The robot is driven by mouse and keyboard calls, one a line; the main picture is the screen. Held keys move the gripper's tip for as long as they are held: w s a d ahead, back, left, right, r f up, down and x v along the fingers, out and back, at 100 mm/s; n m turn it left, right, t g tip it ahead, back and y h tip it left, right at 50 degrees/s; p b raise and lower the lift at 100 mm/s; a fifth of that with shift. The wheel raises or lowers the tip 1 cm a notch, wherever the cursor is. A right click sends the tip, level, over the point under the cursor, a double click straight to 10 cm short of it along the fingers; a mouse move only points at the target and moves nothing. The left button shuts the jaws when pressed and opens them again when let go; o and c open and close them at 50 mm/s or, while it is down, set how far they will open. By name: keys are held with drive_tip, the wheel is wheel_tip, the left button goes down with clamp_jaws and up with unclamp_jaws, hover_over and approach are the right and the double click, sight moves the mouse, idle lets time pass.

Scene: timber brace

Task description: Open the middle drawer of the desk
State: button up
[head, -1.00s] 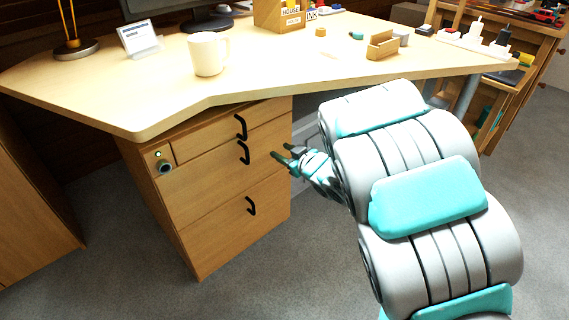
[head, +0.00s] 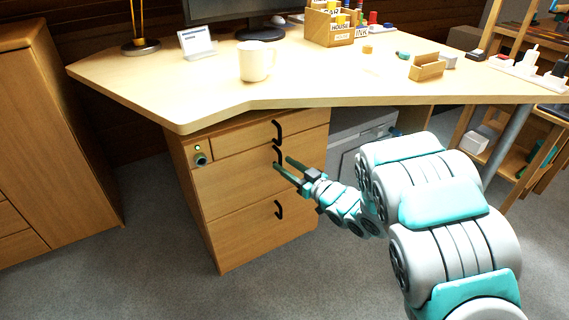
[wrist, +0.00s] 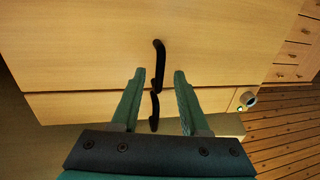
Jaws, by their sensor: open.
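The wooden desk pedestal has three closed drawers with black handles. The middle drawer (head: 235,187) has its handle (head: 277,156) near its top edge; this handle also shows in the wrist view (wrist: 158,62). My gripper (head: 282,163) is open in front of the middle handle, fingers pointing at the drawer front. In the wrist view, which is upside down, my fingertips (wrist: 159,74) lie to either side of the middle handle's lower part in the picture. The top drawer's handle (wrist: 154,112) appears between the fingers. I cannot tell whether the fingers reach around either handle. No contact is visible.
The desk top (head: 200,95) overhangs the drawers, with a white mug (head: 255,63) near its front edge. A lock (head: 200,159) sits left of the top drawer. A wooden cabinet (head: 60,130) stands at left. The floor before the drawers is clear.

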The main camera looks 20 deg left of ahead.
drive_tip(key=shift+w+a, duration=0.35)
drive_tip(key=shift+a, duration=0.3)
clamp_jaws()
idle(1.0)
